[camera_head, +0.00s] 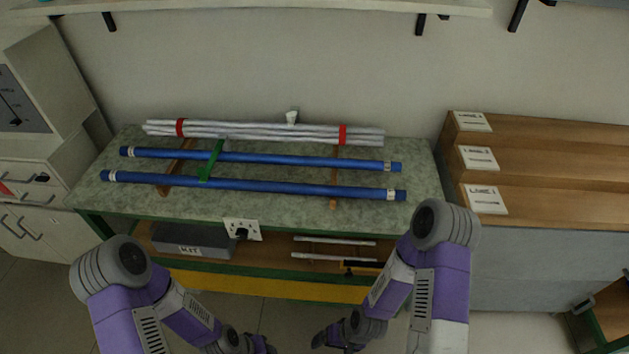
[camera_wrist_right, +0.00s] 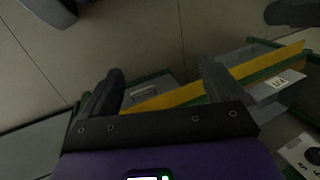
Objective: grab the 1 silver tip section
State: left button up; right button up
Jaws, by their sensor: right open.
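A bundle of silver-grey rods (camera_head: 265,132) lies along the back of the bench top, tied with red bands. Two shorter pale rods (camera_head: 335,248) lie on the shelf under the bench; I cannot tell whether either is the silver tip section. My right gripper (camera_head: 330,341) is low in front of the bench, apart from all the rods. In the right wrist view its two dark fingers (camera_wrist_right: 158,85) are spread with nothing between them. My left gripper (camera_head: 250,346) is at the bottom edge of the head view, partly cut off, and its jaws cannot be made out.
Two blue tubes (camera_head: 270,187) lie across wooden supports on the green-grey bench top (camera_head: 420,185), with a green clip (camera_head: 210,162) at the left. A grey bin (camera_head: 195,240) stands on the shelf. Stepped wooden compartments (camera_head: 560,150) with white labels stand right. A yellow board (camera_head: 255,287) runs below the shelf.

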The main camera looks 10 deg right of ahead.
aim_at(294, 254)
jog(key=u, duration=0.5)
jog(key=k, duration=1.15)
jog(key=u, duration=1.1)
jog(key=i, duration=1)
jog(key=z, duration=0.5)
jog(key=i, duration=1.05)
jog(key=z, duration=1.4)
jog(key=i, duration=0.3)
jog(key=z, duration=0.3)
